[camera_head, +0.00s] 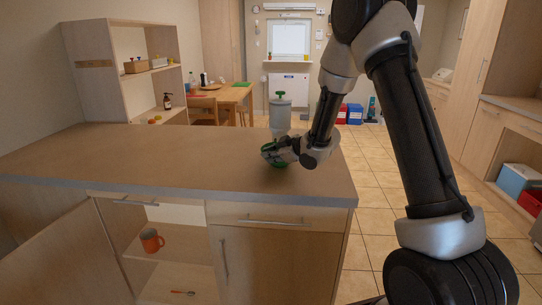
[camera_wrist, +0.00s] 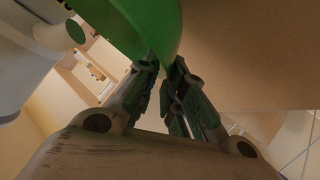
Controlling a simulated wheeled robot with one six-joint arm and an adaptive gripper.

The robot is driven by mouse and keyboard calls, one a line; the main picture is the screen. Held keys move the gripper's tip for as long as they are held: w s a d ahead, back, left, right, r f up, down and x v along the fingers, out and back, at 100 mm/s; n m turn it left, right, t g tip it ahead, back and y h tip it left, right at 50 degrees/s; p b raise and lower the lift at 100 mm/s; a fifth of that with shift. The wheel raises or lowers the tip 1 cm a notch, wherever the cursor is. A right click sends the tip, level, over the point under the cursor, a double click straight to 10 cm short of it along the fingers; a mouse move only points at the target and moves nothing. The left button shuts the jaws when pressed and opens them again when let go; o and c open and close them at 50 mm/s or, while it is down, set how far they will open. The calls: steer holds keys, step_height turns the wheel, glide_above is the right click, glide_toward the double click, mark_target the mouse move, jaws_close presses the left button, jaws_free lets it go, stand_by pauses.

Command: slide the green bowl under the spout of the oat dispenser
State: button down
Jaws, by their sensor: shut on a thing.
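The green bowl (camera_head: 269,153) is on the counter near its far right side, partly hidden behind my gripper. My gripper (camera_head: 280,152) is shut on the bowl's rim. In the wrist view, the bowl (camera_wrist: 150,30) fills the top middle, and the fingertips (camera_wrist: 165,68) pinch its edge. The oat dispenser (camera_head: 280,112) is a pale cylinder with a green knob on top, standing just behind the bowl. In the wrist view, a pale rounded part with a spout-like end (camera_wrist: 52,35) shows at the upper left, beside the bowl. I cannot tell whether the bowl is under it.
The counter top (camera_head: 150,160) is clear to the left. Below it, an open cabinet holds an orange mug (camera_head: 151,240). A shelf unit (camera_head: 95,70) stands at the back left, and a wooden table (camera_head: 225,97) is behind. Tiled floor lies to the right.

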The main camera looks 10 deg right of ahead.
steer(key=shift+f, duration=0.1)
steer(key=c, duration=1.4)
jaws_free()
steer(key=shift+c, duration=0.2)
steer(key=shift+d, duration=0.1)
